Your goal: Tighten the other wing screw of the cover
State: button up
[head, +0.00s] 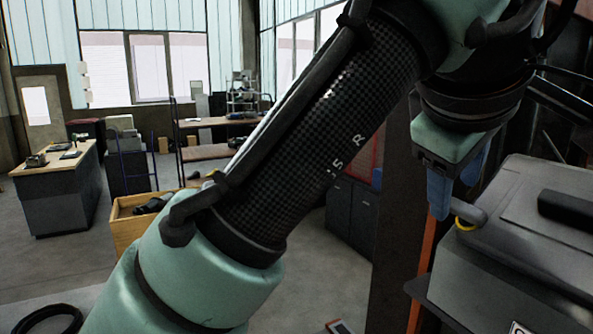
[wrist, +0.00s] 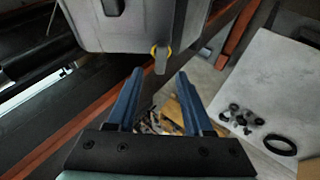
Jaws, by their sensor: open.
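The grey housing with its cover (head: 560,250) is at the right of the head view and at the top of the wrist view (wrist: 115,22). A small grey stub with a yellow ring (head: 466,213) sticks out of its near side. The stub also shows in the wrist view (wrist: 161,58). I cannot tell surely whether it is a wing screw. My gripper (head: 453,196) has blue fingers and is open and empty. In the wrist view the stub lies just beyond the gap between the fingertips (wrist: 160,73), with no clear contact. No other wing screw can be made out.
A black handle (head: 568,209) lies on the housing. An orange rail (head: 422,255) runs below it. In the wrist view a pale surface (wrist: 290,70) holds several small dark parts and a black ring (wrist: 280,145). A wooden crate (head: 126,232) and a workbench (head: 60,190) stand farther off.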

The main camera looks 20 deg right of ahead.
aim_at(463, 205)
jog(key=shift+w+d+f+b, duration=0.1)
jog(key=shift+d+f+b, duration=0.2)
jog(key=shift+d+f, duration=0.3)
jog(key=shift+d+f+b, duration=0.3)
jog(key=shift+d+f, duration=0.1)
jog(key=shift+f, duration=0.3)
grip_shut()
dwell(1.0)
jog(key=shift+f+m+h+b, duration=0.1)
jog(key=shift+m+h+b, duration=0.35)
jog(key=shift+m, duration=0.65)
jog(key=shift+m+h, duration=0.45)
jog(key=shift+m, duration=0.75)
